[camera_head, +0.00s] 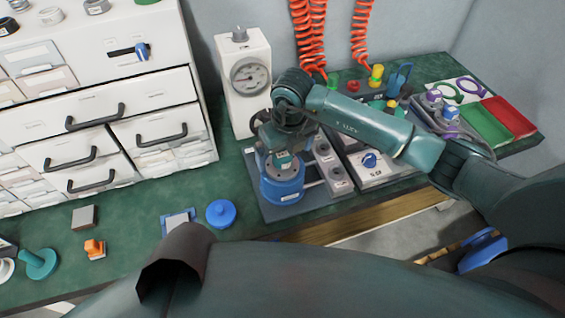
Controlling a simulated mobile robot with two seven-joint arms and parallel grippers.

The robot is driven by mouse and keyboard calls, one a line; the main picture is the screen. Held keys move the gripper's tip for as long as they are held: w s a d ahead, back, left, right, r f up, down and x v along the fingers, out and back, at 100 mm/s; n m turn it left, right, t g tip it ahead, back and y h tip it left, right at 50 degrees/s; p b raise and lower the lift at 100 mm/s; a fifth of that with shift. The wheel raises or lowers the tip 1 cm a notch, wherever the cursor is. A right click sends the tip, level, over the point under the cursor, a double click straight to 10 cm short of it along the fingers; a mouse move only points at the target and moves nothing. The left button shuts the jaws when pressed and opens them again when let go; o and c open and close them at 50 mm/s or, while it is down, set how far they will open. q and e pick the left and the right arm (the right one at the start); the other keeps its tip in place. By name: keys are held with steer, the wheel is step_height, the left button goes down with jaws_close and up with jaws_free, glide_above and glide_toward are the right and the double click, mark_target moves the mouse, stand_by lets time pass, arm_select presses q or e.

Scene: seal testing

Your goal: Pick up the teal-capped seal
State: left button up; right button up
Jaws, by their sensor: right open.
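My wrist hides part of the cap and the fixture's back. My left gripper is not in view.
A white gauge unit (245,80) stands behind the fixture. A white drawer cabinet (100,110) is at left. A blue round lid (221,213), an orange part (95,249) and a teal knobbed piece (40,263) lie on the green bench. Red and green trays (487,125) are at right.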

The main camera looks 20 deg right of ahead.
mark_target(283, 155)
steer(key=f, duration=0.3)
steer(key=shift+w+a+f, duration=0.2)
steer(key=shift+w, duration=0.1)
steer(key=shift+r, duration=0.1)
steer(key=c, duration=1.4)
